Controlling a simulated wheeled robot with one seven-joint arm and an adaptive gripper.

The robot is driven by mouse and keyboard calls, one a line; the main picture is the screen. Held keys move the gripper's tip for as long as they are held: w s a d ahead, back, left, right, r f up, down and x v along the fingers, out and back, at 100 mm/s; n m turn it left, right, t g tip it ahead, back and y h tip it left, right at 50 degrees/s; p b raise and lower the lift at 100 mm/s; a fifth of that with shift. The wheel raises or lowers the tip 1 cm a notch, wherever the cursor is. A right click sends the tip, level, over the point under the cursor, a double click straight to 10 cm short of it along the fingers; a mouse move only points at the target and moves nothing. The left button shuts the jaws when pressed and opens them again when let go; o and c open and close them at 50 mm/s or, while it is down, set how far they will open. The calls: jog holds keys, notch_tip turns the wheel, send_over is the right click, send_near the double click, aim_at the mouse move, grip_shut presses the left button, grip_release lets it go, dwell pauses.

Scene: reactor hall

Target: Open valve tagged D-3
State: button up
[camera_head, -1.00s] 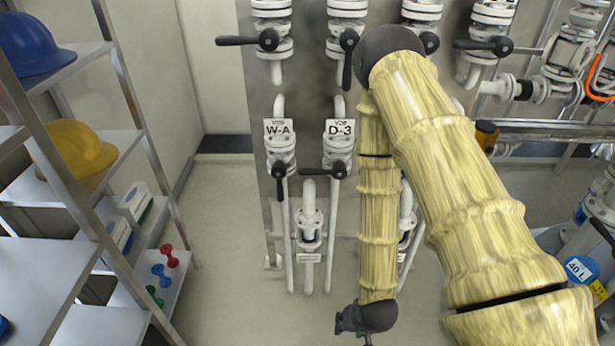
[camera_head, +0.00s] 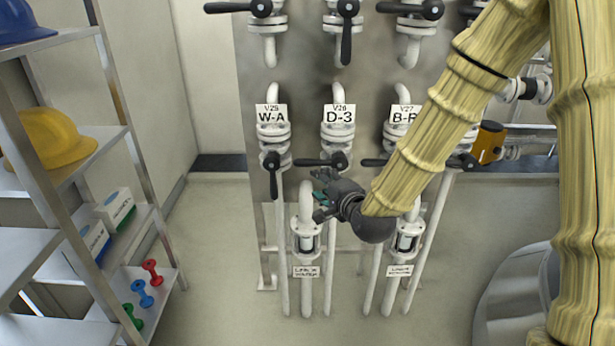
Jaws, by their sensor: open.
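The D-3 tag (camera_head: 338,115) hangs on the middle valve of the lower row, on a white vertical pipe. Its dark lever handle (camera_head: 312,162) lies level and points left from the hub just below the tag. My gripper (camera_head: 322,195) is open and empty, a little below and in front of this handle in the picture. Its fingers point left. I cannot tell the depth gap between them. My gripper and wrist hide part of the D-3 pipe below the valve.
The W-A valve (camera_head: 272,117) is to the left, its lever (camera_head: 273,183) pointing down. Another tagged valve (camera_head: 403,115) is to the right, its lever level. More valves sit above. A shelf (camera_head: 75,150) with helmets stands at the left. Floor between shelf and pipes is clear.

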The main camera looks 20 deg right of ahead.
aim_at(309, 164)
jog(key=shift+m+t, duration=0.4)
jog(key=x, duration=0.3)
jog(key=r+x, duration=0.1)
jog(key=x, duration=0.3)
jog(key=r+x, duration=0.1)
jog(key=x, duration=0.3)
jog(key=shift+w, duration=0.3)
grip_shut()
